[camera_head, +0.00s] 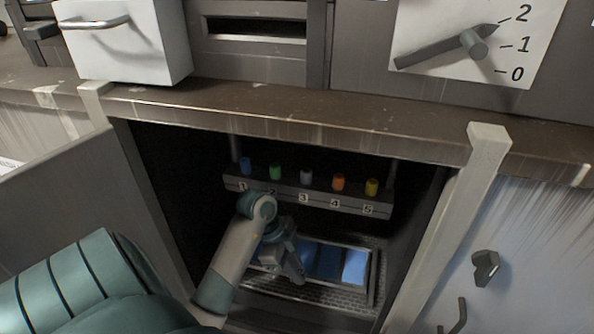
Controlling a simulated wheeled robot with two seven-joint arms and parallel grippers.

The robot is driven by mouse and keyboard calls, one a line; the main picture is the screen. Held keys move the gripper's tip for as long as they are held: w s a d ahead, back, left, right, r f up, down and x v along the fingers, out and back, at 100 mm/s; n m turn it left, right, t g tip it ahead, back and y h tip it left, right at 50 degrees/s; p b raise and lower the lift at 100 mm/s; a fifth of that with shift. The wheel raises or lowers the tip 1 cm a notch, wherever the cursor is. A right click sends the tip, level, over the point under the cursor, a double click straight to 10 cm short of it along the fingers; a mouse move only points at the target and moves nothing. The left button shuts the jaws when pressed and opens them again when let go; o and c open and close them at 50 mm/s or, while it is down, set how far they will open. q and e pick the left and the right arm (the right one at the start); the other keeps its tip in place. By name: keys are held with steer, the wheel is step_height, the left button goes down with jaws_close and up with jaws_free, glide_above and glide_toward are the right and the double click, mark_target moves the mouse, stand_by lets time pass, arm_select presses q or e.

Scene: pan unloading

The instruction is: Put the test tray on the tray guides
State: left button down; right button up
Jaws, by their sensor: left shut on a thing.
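The test tray (355,267) is a shallow metal tray with several blue panels, inside the dark open cabinet, low and near the middle. My left arm reaches in from the lower left. My left gripper (297,272) is shut on the tray at its left part; the wrist hides the exact grip and the tray's left end. A perforated metal surface (310,294) lies under and around the tray; I cannot tell whether the tray rests on it. I cannot clearly make out the tray guides. My right gripper is not in view.
A rack (285,192) with several coloured, numbered plugs hangs above the tray. The cabinet's right post (445,235) and the counter edge (300,128) frame the opening. A white drawer box (125,42) and a dial panel (480,45) are above.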

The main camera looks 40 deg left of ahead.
arm_select(q)
steer(key=shift+f, duration=0.65)
steer(key=shift+f, duration=0.1)
steer(key=c, duration=1.8)
jaws_free()
steer(key=shift+o, duration=0.2)
